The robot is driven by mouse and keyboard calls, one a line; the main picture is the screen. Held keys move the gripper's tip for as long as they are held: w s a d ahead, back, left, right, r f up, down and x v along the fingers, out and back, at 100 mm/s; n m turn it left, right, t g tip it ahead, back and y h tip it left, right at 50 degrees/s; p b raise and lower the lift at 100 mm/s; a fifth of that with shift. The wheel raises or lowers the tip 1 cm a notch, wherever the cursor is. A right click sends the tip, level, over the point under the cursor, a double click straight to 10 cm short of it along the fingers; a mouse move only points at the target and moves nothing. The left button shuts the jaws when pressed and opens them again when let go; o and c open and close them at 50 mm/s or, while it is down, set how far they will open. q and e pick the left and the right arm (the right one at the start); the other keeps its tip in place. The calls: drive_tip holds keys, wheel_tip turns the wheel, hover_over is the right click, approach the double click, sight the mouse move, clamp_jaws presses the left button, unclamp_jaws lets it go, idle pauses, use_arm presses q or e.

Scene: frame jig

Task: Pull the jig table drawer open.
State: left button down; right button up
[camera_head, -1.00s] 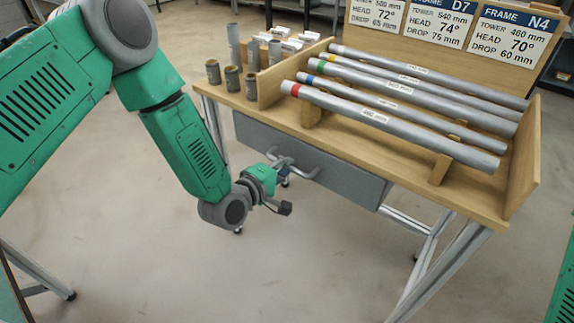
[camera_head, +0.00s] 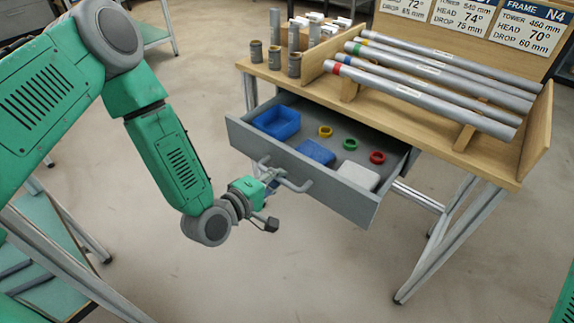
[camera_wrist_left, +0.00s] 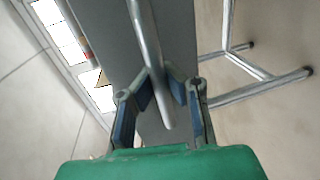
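The grey jig table drawer (camera_head: 345,200) is pulled well out of the wooden jig table (camera_head: 480,150), and its inside shows in the head view. Its bar handle (camera_head: 297,187) is on the drawer front. My left gripper (camera_head: 270,172) is at the handle, in front of the drawer. In the left wrist view, the handle (camera_wrist_left: 151,45) runs between the two fingers of the left gripper (camera_wrist_left: 160,88), which are closed in on it. The drawer front (camera_wrist_left: 110,30) lies behind. My right gripper is not in view.
The drawer holds a blue bin (camera_head: 277,122), a blue block (camera_head: 316,153), a white block (camera_head: 357,175) and yellow, green and red rings (camera_head: 377,157). Coloured-band tubes (camera_head: 420,95) lie on the table above. Table legs (camera_head: 440,240) stand to the right. The floor in front is clear.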

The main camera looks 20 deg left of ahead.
use_arm(q)
drive_tip(key=s, duration=0.1)
drive_tip(key=s+a, duration=0.1)
drive_tip(key=s, duration=0.1)
drive_tip(key=s+a, duration=0.1)
drive_tip(key=shift+s+a+f+p, duration=0.1)
drive_tip(key=shift+s+p, duration=0.3)
drive_tip(key=c, duration=1.6)
unclamp_jaws()
drive_tip(key=shift+o, duration=0.2)
drive_tip(key=v, duration=1.2)
